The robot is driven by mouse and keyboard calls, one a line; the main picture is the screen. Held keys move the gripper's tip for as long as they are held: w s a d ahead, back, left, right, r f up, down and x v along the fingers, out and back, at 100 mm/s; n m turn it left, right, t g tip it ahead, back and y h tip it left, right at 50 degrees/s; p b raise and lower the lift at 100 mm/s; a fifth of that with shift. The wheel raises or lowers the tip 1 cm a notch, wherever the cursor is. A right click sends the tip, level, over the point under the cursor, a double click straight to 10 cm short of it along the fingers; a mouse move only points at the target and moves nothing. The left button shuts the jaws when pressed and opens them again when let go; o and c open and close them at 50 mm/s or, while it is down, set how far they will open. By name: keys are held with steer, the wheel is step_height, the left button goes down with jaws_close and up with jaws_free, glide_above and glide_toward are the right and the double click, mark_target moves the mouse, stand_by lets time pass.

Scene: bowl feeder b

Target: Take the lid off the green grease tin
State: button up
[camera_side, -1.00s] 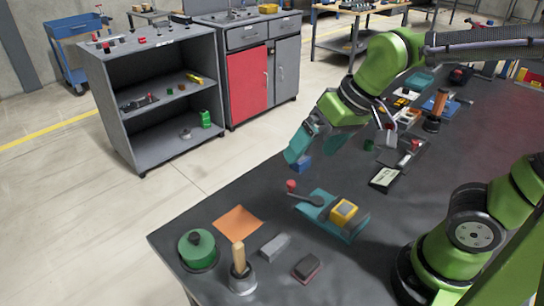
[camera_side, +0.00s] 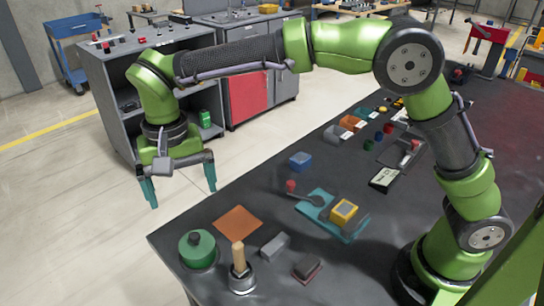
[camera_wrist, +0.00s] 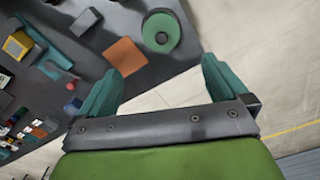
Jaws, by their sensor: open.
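The green grease tin (camera_side: 199,256) stands at the near left corner of the dark workbench. Its round green lid (camera_side: 196,240) with a dark knob is on top. In the wrist view the lid (camera_wrist: 161,27) shows from above, at the top between my fingers. My gripper (camera_side: 181,194) has teal fingers spread wide with nothing between them. It hangs in the air past the bench's left edge, apart from the tin and above and behind it in the side view. The wrist view also shows my open gripper (camera_wrist: 160,88).
An orange sheet (camera_side: 238,222) lies beside the tin. A wooden-handled tool (camera_side: 239,262), a grey block (camera_side: 274,246) and a dark red-edged block (camera_side: 307,266) are nearby. A teal tray (camera_side: 330,220) holds a yellow block (camera_side: 343,211). A blue box (camera_side: 300,161) stands farther back.

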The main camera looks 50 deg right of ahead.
glide_above(194, 235)
steer(key=f, duration=0.8)
steer(key=shift+s+f, duration=0.25)
steer(key=shift+f, duration=0.1)
steer(key=shift+w+f, duration=0.15)
steer(key=shift+f, duration=1.4)
steer(key=shift+w+f, duration=0.1)
steer(key=shift+f, duration=1.45)
steer(key=c, duration=0.9)
